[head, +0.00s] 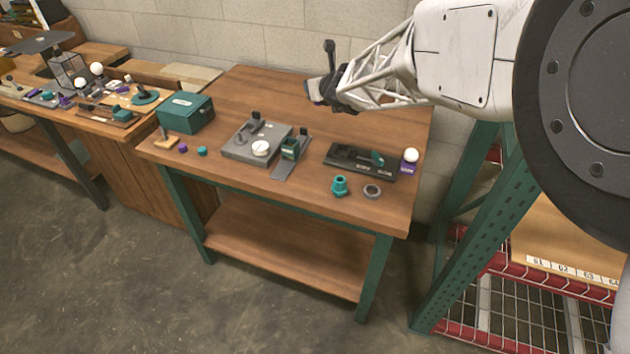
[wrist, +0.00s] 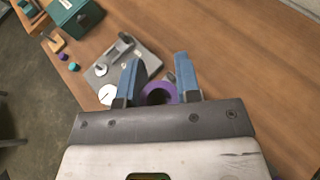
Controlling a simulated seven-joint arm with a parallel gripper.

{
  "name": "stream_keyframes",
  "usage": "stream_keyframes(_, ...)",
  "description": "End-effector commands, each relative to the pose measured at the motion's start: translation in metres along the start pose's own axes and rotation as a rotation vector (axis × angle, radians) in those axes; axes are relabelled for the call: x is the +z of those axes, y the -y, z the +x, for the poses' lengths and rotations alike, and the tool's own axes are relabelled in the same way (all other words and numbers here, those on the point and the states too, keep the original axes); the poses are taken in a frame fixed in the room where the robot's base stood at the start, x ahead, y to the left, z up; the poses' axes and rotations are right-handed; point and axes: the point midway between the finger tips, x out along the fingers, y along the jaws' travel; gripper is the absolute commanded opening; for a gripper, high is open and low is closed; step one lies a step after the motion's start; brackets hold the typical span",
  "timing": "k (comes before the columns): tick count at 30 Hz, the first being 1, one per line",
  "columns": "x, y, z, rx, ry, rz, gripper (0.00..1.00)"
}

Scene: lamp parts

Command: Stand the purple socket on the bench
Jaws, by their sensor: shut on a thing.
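The purple socket (wrist: 160,92) shows as a ring between the two blue fingers of my gripper (wrist: 155,85) in the wrist view. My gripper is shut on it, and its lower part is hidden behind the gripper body. In the head view my gripper (head: 318,90) is in the air above the back right part of the wooden bench (head: 255,90), and the socket is hard to make out there. The bench top below it is bare wood.
A teal box (head: 186,112), a grey plate with fixtures (head: 240,153) and a black tray (head: 345,163) stand on the bench. The back is clear.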

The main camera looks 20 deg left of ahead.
Motion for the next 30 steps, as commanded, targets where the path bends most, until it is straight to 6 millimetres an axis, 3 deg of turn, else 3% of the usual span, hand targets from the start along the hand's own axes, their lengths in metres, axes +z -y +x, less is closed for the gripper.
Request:
stream_keyframes(15,0.005,-0.028,-0.002,0.006,0.003,-0.003,0.07)
stream_keyframes(30,-0.012,-0.076,0.005,0.245,0.004,-0.097,0.07)
